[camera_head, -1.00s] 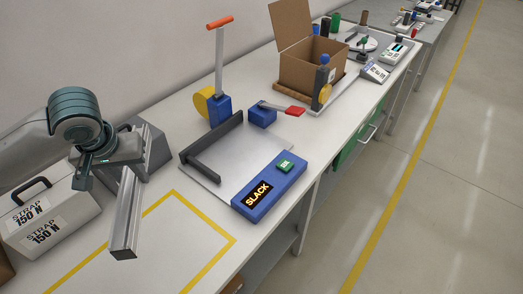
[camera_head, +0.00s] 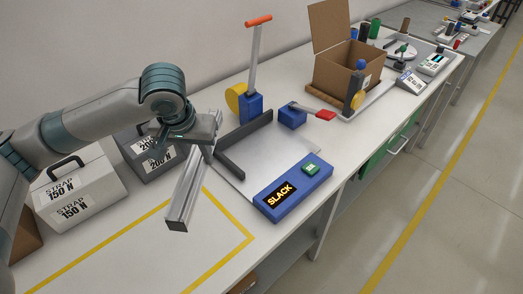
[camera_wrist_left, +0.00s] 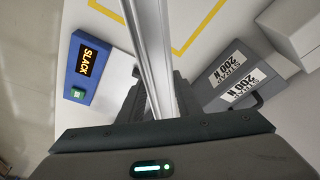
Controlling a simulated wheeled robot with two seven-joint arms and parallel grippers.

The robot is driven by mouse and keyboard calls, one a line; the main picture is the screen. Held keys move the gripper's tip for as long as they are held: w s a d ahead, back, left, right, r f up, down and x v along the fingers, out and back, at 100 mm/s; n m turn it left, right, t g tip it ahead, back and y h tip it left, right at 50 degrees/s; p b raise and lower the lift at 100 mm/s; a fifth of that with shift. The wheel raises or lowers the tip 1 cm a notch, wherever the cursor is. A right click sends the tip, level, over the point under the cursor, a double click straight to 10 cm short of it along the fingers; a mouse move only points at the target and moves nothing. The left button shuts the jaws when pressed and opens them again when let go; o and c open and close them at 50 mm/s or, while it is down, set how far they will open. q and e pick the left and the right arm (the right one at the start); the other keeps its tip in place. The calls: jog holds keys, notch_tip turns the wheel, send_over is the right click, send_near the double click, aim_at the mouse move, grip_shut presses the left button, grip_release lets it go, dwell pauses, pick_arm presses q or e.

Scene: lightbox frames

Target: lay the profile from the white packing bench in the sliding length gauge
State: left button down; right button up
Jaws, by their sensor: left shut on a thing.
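The profile, a long silver bar with grooves (camera_head: 187,188), is in my left gripper (camera_head: 208,142), above the white packing bench (camera_head: 120,248). In the head view it slants, its near end over the yellow-outlined area. In the left wrist view the profile (camera_wrist_left: 152,45) runs between the fingers (camera_wrist_left: 153,100), which are shut on it. A rail (camera_head: 378,94) with a dark post and yellow disc, beside the cardboard box, looks like the sliding length gauge; I cannot be sure. My right gripper is not in view.
A grey plate with a dark fence (camera_head: 245,148) and a blue SLACK display (camera_head: 292,190) lies right of the profile. Strap cases (camera_head: 85,190) stand at left.

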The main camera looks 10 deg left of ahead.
pick_arm(q)
jog(key=shift+s+a+f+m+p, duration=0.1)
jog(key=shift+f+m+p, duration=0.2)
jog(key=shift+p, duration=0.25)
jog(key=s+a+f+m+h+p, duration=0.1)
jog(key=s+a+f+m+p, duration=0.1)
jog(key=s+f+m+p, duration=0.1)
jog(key=s+a+f+m+g+h+p, duration=0.1)
jog(key=s+a+f+m+p, duration=0.2)
jog(key=p, duration=0.3)
jog(key=s+a+f+m+h+p, duration=0.1)
jog(key=s+a+f+m+p, duration=0.1)
jog(key=s+f+m+p, duration=0.2)
jog(key=shift+s+a+f+m+g+p, duration=0.1)
jog(key=shift+a+f+m+g+p, duration=0.3)
jog(key=shift+m+p, duration=0.35)
jog(key=shift+s+a+f+m, duration=0.15)
jog(key=shift+s+m, duration=0.05)
jog(key=shift+m, duration=0.05)
